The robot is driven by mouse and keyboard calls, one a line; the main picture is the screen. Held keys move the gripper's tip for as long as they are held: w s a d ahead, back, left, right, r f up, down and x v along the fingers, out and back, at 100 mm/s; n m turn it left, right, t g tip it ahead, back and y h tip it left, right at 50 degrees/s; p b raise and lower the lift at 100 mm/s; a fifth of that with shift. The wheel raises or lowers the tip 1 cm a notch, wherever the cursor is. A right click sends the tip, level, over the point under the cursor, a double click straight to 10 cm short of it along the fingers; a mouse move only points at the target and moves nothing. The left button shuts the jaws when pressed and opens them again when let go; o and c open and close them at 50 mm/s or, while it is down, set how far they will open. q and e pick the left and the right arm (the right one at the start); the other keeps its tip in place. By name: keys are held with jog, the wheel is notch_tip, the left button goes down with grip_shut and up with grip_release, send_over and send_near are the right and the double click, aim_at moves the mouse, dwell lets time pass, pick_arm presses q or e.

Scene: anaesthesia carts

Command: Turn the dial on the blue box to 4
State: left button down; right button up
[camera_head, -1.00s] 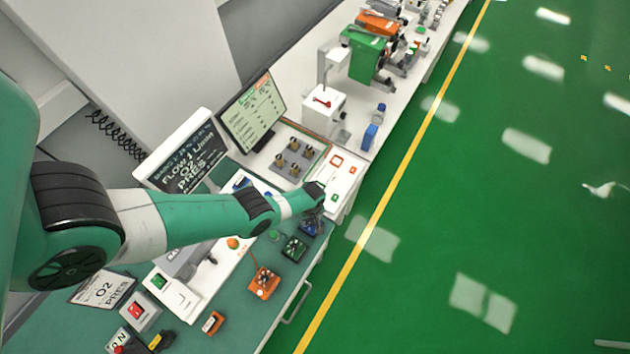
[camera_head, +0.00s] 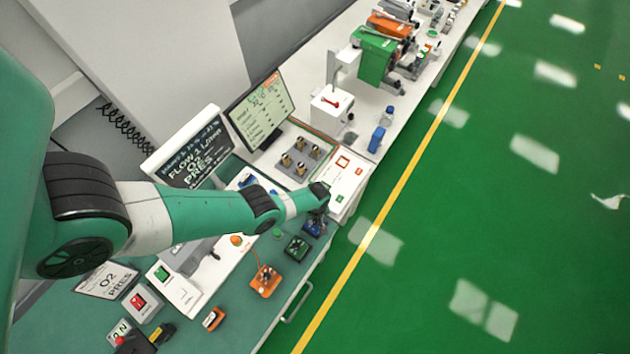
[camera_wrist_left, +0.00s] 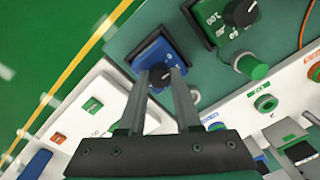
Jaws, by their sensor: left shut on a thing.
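The blue box (camera_wrist_left: 152,53) sits on the green bench top, and in the head view (camera_head: 313,229) it is partly hidden under my left gripper. Its black dial (camera_wrist_left: 160,73) lies between the fingertips of my left gripper (camera_wrist_left: 161,76). The gripper (camera_head: 318,212) is shut on the dial from above. The fingers hide part of the box face and its numbers, so the dial's setting cannot be read. My right gripper is not in view.
A green box with a black dial (camera_wrist_left: 240,13) stands beside the blue box, and an orange box (camera_head: 265,281) is farther along the bench. A white panel (camera_head: 347,180) with coloured buttons lies on the other side. A yellow floor line (camera_head: 388,208) runs past the bench.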

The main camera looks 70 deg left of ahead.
pick_arm(q)
jog(key=m, duration=1.3)
jog(key=shift+d, duration=0.1)
dwell(0.5)
jog(key=c, duration=0.6)
grip_release()
